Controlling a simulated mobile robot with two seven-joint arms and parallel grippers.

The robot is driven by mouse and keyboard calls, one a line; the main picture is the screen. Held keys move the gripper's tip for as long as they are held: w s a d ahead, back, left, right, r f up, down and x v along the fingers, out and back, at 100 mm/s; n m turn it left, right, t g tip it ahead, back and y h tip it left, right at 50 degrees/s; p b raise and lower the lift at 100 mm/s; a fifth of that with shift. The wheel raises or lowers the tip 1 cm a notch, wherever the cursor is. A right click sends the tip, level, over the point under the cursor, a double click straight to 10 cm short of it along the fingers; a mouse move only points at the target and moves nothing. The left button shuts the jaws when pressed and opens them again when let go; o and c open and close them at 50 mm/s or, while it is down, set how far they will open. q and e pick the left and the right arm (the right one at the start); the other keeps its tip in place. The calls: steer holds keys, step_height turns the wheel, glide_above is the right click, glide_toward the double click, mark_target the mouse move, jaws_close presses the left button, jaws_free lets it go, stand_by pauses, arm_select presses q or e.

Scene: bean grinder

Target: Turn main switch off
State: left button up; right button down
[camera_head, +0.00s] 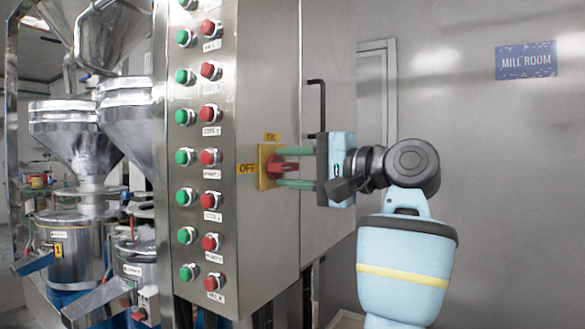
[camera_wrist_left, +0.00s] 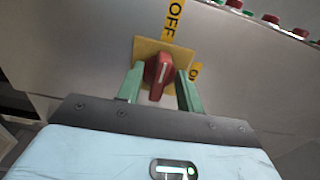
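The main switch is a red knob (camera_head: 281,166) on a yellow plate (camera_head: 263,178) on the steel cabinet side. The ON label is above the plate and OFF is to its left. In the left wrist view the knob (camera_wrist_left: 160,74) has a white line and lies roughly in line with the OFF label (camera_wrist_left: 174,17). My left gripper (camera_head: 285,167) faces the plate, with one green finger above the knob and one below. In the wrist view the left gripper (camera_wrist_left: 160,88) is open, its fingers flanking the knob. Contact with it cannot be made out. My right gripper is not in view.
Green and red push buttons (camera_head: 186,116) run down the cabinet's front panel, left of the switch. A black door handle (camera_head: 321,108) stands above and behind the gripper. Steel grinders (camera_head: 75,243) are at far left. Open room lies to the right, before the wall.

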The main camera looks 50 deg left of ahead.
arm_select(q)
steer(key=shift+d, duration=0.1)
steer(key=v, duration=0.7)
steer(key=shift+d, duration=0.3)
steer(key=shift+w+r, duration=0.1)
stand_by(0.3)
